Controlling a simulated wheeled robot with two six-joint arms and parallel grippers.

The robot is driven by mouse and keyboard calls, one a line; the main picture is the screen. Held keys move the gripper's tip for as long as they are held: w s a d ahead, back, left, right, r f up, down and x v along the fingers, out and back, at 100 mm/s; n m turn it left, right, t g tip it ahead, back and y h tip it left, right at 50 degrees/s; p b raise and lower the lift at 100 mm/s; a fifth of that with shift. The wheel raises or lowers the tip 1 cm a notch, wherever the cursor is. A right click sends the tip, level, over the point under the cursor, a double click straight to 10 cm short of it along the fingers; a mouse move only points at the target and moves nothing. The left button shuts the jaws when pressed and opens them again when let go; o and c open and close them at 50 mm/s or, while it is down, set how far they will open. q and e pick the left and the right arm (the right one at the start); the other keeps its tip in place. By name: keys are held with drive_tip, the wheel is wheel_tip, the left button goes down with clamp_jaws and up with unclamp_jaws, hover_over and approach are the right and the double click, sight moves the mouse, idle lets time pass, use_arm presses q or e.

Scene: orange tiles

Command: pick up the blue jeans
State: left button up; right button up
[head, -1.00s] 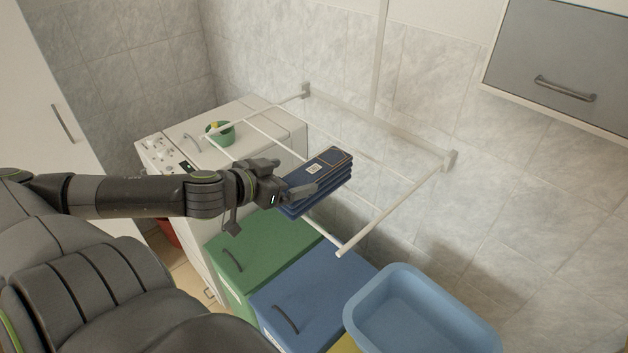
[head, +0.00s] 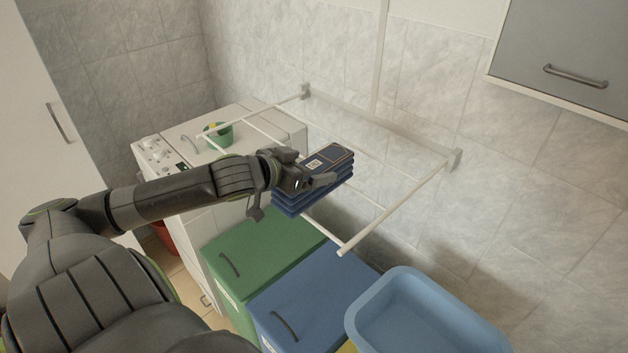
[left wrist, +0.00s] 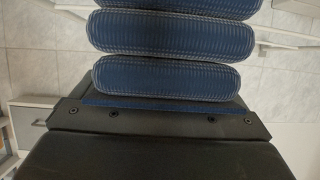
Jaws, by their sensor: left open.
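The blue jeans (head: 330,158) are a folded dark-blue stack with a small pale label on top, lying on the white wall-mounted drying rack (head: 395,212). My left gripper (head: 316,184) is at the near left side of the stack, with one dark finger seen across its near upper edge. In the left wrist view, the rounded folds of the jeans (left wrist: 170,85) fill the upper middle, close in front of a dark gripper part. The left gripper is open. Its other finger is not clearly seen, and I cannot tell whether it touches the cloth. My right gripper is not in view.
Below the rack stand a green bin (head: 258,243) and a blue bin (head: 318,290). A light-blue basin (head: 430,276) is at the lower right. A white washing machine (head: 262,118) with a green bowl (head: 219,136) stands behind. A grey cabinet (head: 560,50) hangs at the upper right.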

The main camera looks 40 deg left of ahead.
use_arm(q)
drive_tip(key=c, duration=1.5)
drive_tip(key=shift+o, duration=0.2)
drive_tip(key=shift+r, duration=0.2)
wheel_tip(320, 180, up, 10)
drive_tip(key=p, duration=0.2)
drive_tip(key=shift+f+p, duration=0.15)
drive_tip(key=shift+p, duration=0.25)
